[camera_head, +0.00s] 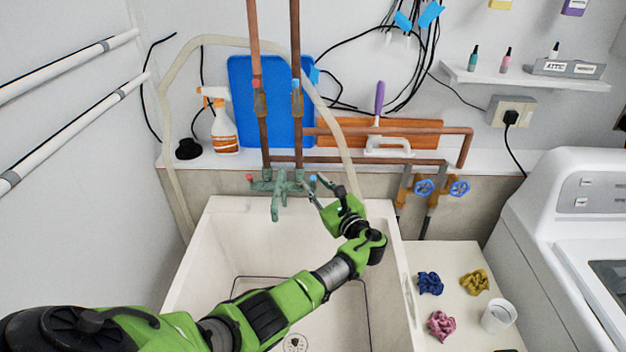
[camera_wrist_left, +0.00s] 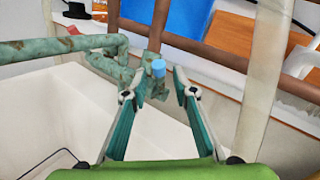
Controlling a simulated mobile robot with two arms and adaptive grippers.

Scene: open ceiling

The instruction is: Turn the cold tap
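The cold tap (camera_wrist_left: 158,69) has a blue cap and sits on the green, weathered faucet (camera_head: 278,186) at the back of the sink. In the left wrist view the blue cap is between and just beyond the fingertips of my left gripper (camera_wrist_left: 157,90). The fingers are apart and hold nothing. In the head view my left gripper (camera_head: 318,190) reaches over the sink to the right side of the faucet, close to the blue cap. A red-capped tap (camera_head: 250,178) is on the faucet's left side. My right gripper is not in view.
A white sink (camera_head: 190,270) lies below. Copper pipes (camera_head: 296,130) rise behind the faucet, and a beige hose (camera_head: 345,150) hangs close to my gripper's right. A spray bottle (camera_head: 223,130) stands on the back ledge.

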